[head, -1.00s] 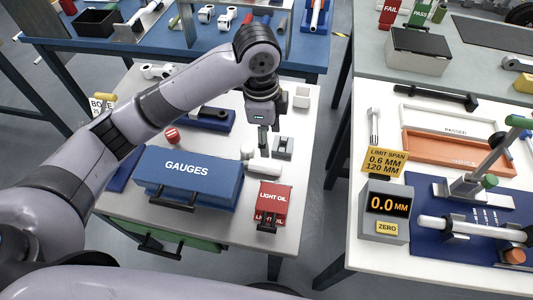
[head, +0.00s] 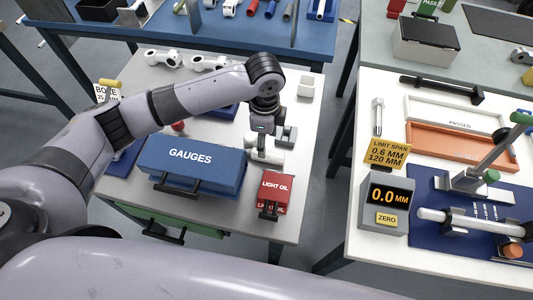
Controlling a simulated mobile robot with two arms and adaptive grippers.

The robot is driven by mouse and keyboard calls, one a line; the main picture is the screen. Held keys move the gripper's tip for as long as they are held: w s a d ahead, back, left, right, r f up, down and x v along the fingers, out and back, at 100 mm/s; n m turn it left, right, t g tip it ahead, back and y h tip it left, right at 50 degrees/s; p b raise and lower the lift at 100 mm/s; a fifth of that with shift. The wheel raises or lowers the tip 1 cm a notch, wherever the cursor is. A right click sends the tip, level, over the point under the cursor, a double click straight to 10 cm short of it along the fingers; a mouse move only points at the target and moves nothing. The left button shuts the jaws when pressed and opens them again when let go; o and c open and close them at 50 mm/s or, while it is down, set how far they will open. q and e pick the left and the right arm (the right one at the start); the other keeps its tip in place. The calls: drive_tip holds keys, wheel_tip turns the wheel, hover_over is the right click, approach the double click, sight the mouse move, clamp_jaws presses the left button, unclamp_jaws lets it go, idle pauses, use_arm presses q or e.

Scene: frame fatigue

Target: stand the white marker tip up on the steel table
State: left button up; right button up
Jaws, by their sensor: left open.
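My left gripper (head: 262,132) is open, pointing down just above and behind this piece. My own wrist and the steep angle hide most of its fingers. Whether they touch anything cannot be told. My right gripper is out of view.
The right bench holds an orange tray (head: 448,144) and a gauge display (head: 386,204).

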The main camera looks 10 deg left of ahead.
use_arm(q)
drive_tip(key=shift+s+d+f+p, duration=0.1)
drive_tip(key=shift+s+f+p, duration=0.1)
drive_tip(key=shift+f, duration=0.65)
drive_tip(key=shift+s+a+f+p, duration=0.1)
drive_tip(key=shift+f+p, duration=0.05)
drive_tip(key=shift+f, duration=0.75)
drive_tip(key=shift+s+d+f+p, duration=0.1)
drive_tip(key=shift+f+p, duration=0.1)
drive_tip(key=shift+f, duration=0.65)
clamp_jaws()
